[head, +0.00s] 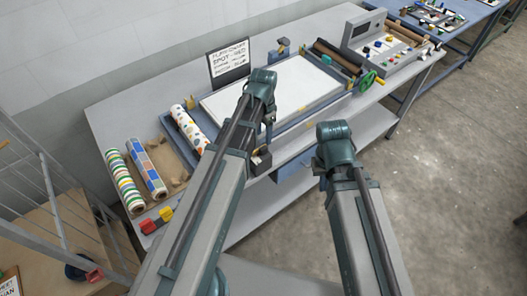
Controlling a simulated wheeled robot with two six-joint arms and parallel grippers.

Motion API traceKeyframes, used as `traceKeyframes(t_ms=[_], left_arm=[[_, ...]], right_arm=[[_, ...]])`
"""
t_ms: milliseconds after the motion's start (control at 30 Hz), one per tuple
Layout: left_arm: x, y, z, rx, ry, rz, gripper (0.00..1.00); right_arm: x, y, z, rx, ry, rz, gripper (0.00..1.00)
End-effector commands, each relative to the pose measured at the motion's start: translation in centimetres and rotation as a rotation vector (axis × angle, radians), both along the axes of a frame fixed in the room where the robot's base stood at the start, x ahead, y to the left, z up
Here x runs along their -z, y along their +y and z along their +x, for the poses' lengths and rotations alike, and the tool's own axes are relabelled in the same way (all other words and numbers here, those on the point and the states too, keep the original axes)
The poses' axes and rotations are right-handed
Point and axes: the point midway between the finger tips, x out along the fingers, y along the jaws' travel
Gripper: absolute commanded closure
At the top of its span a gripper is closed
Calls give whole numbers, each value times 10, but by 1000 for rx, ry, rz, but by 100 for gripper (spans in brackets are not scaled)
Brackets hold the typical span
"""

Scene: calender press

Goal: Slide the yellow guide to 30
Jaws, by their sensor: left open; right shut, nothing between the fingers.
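A small yellow piece (303,108) sits at the front edge of the press's white bed (300,86). More yellow bits show at the bed's ends, and I cannot tell which is the guide. Any scale or number 30 is too small to read. My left gripper (267,136) points down at the bed's front left corner, partly hidden by its own wrist. It is open and appears to hold nothing. My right gripper (320,167) is mostly hidden under its wrist, in front of the table's edge, right of the left one. It is shut and empty.
A dotted roll (190,128) lies at the bed's left end, with patterned rolls (147,166) further left. A sign (228,62) stands behind. A green handwheel (367,81) and a control console (385,50) are at right. Open floor lies at right.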

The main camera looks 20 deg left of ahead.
Motion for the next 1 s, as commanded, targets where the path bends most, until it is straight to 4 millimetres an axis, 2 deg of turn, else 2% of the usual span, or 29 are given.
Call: traceKeyframes(t_ms=[33,400,567,833,867,1000], left_arm=[[15,0,0,0,0,0,45],[63,0,0,0,0,0,45],[71,0,0,0,0,0,45],[70,0,0,0,0,0,45],[70,0,0,0,0,0,49],[70,0,0,0,0,0,74]], right_arm=[[15,0,0,-1,0,0,100],[63,0,0,-11,1,-2,100],[70,0,0,-14,1,-2,100],[69,0,0,-14,1,-2,100],[69,0,0,-14,1,-2,100],[69,0,0,-14,1,-2,100]])
